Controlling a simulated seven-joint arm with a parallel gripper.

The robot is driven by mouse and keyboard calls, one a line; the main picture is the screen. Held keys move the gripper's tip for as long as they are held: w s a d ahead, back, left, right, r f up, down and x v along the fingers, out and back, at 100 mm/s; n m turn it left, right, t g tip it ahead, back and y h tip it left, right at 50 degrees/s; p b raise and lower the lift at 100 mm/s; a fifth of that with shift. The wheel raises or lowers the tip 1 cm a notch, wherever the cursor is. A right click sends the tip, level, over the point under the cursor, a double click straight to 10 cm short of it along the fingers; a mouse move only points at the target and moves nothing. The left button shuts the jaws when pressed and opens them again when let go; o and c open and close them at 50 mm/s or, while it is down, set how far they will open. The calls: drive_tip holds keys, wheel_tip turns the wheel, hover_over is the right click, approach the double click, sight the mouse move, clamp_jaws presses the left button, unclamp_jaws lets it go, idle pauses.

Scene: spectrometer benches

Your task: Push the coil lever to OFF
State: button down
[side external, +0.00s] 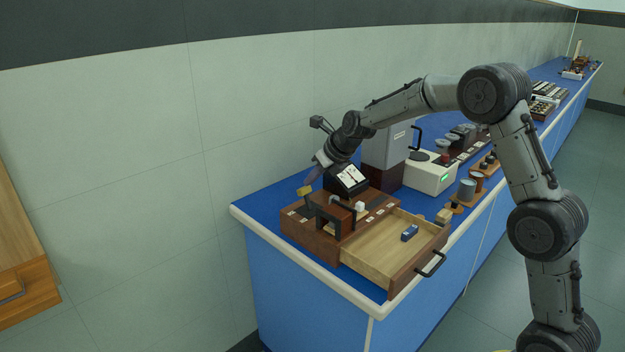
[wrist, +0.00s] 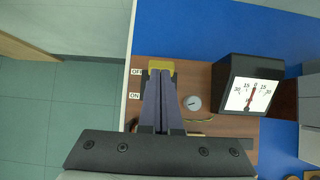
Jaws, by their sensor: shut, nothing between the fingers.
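The coil lever shows as a yellow handle (wrist: 161,65) at the top of the wooden panel in the wrist view, level with the OFF label (wrist: 137,72). The ON label (wrist: 134,96) is lower down. In the side view the yellow handle (side external: 304,190) stands at the back left of the wooden box. My gripper (wrist: 160,74) is shut with nothing between its fingers. Its tips lie at the lower edge of the handle in the wrist view; I cannot tell if they touch. In the side view my gripper (side external: 316,172) is just above the handle. The fingers hide the lever's shaft.
An open drawer (side external: 385,270) juts from the box front and holds a small blue block (side external: 409,233). A grey tower (side external: 388,150) and other instruments stand to the right along the blue bench.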

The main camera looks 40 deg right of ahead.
wheel_tip(320, 180, up, 10)
drive_tip(key=w, duration=0.1)
drive_tip(key=shift+w, duration=0.4)
drive_tip(key=shift+f, duration=0.1)
